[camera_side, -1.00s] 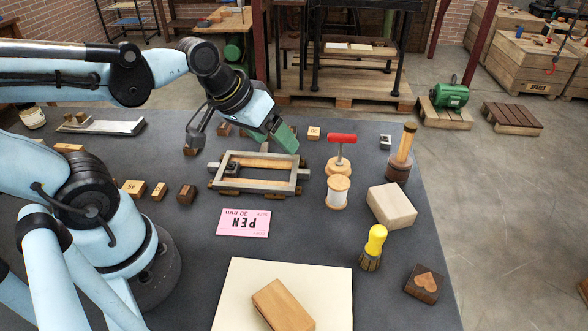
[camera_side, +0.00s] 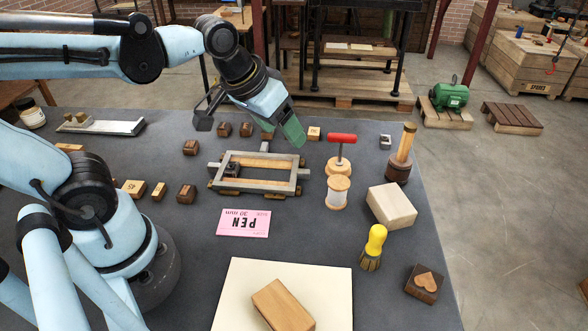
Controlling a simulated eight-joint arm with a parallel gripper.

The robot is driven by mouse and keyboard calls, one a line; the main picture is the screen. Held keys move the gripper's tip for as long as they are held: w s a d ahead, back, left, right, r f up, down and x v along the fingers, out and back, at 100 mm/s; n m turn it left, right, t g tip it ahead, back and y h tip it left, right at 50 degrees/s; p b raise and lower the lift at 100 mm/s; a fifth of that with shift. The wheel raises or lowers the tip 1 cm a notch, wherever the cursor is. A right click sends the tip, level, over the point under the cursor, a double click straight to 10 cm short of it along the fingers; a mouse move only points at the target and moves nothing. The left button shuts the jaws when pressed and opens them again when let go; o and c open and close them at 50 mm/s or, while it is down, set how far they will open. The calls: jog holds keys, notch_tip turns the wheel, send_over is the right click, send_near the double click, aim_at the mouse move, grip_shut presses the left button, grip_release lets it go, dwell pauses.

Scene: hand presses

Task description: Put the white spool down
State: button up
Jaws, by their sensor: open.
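The white spool (camera_side: 336,194) stands upright on the dark table, with pale wooden ends and white thread around its middle. Nothing holds it. My gripper (camera_side: 294,132) is up and to the left of it in the picture, above the back of the metal frame. It is open and clear of the spool. Its green fingertip pad shows, but the far finger is mostly hidden.
A red-handled tool (camera_side: 341,139) stands close behind the spool. A metal frame (camera_side: 258,185) lies left of it, a pale block (camera_side: 391,206) and a wooden-handled tool (camera_side: 403,154) right. A pink card (camera_side: 243,223) lies in front. Bare table shows between the card and the yellow-handled brush (camera_side: 373,246).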

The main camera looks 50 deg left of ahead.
jog(key=w+d+r+n+g, duration=0.1)
jog(key=w+d+n+g, duration=0.1)
jog(key=w+d, duration=0.15)
jog(key=n+g, duration=0.2)
jog(key=g, duration=0.2)
send_over(338, 182)
jog(key=f, duration=0.2)
jog(key=shift+n, duration=0.3)
jog(key=f, duration=0.6)
jog(key=shift+w+d+f, duration=0.1)
jog(key=shift+d, duration=0.25)
jog(key=shift+a+f, duration=0.15)
jog(key=shift+f, duration=1.25)
jog(key=shift+a+f, duration=0.15)
jog(key=shift+f, duration=1.2)
jog(key=c, duration=1)
jog(key=shift+c, duration=0.2)
jog(key=shift+r, duration=0.15)
